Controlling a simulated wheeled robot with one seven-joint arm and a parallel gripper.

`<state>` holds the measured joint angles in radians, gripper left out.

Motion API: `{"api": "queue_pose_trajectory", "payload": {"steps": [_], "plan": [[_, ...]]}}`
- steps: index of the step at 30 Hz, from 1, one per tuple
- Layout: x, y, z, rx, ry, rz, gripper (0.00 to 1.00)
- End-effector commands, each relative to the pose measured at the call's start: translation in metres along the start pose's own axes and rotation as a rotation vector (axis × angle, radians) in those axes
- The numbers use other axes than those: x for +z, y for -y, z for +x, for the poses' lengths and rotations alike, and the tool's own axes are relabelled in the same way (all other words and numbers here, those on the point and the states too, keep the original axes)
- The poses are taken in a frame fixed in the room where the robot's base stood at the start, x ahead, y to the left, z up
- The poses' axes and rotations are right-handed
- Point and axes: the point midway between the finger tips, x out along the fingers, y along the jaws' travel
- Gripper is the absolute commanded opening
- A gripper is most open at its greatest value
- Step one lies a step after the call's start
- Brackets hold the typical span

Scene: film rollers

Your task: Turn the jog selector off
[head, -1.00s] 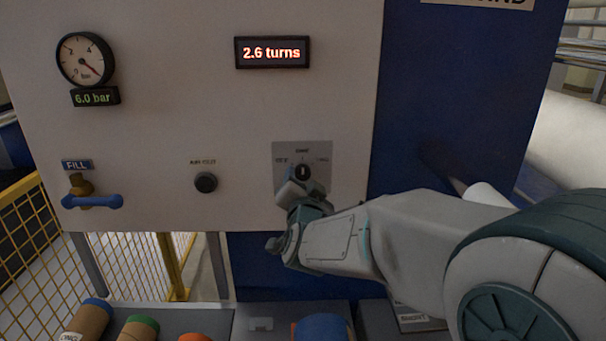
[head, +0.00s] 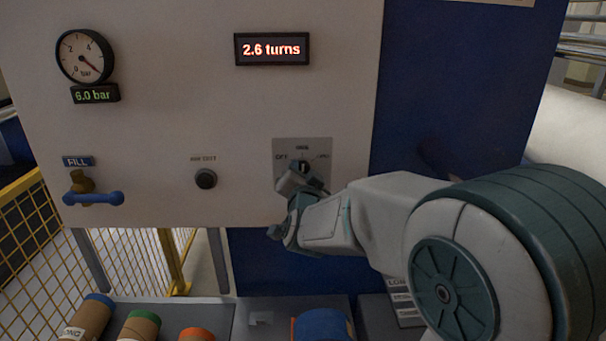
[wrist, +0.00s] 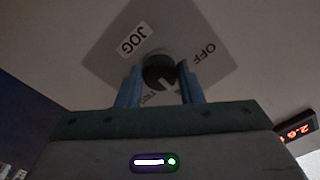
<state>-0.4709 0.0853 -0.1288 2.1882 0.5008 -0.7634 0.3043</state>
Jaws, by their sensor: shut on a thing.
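The jog selector is a small dark round knob (wrist: 159,72) on a grey square plate (head: 320,148) on the white panel. Its light mark points roughly up in the head view, toward the top label; OFF is printed at the plate's upper left. In the wrist view the plate appears rotated, with OFF at the right and a JOG tag (wrist: 132,41) at the upper left. My gripper (wrist: 160,80) has one blue finger on each side of the knob and is shut on it. In the head view my gripper (head: 299,178) covers the plate's lower part.
A turns display (head: 272,49), a black push button (head: 206,179), a pressure gauge (head: 84,55) and a blue fill handle (head: 95,198) are on the panel. Several rolls, one a green-ended roll (head: 140,326), lie below. A yellow mesh fence (head: 45,240) stands at left.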

Motion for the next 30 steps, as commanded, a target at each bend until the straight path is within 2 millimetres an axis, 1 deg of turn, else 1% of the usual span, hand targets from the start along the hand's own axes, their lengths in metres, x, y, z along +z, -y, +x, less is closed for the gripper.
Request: {"api": "queue_pose_trajectory", "payload": {"steps": [5, 11, 30], "plan": [[0.0002, -0.0004, 0.0, 0.0, -0.001, -0.032, 0.11], [0.0006, -0.0007, 0.0001, 0.0, -0.001, -0.134, 0.11], [-0.0004, -0.0003, 0.0001, 0.0, 0.0, -0.715, 0.11]]}}
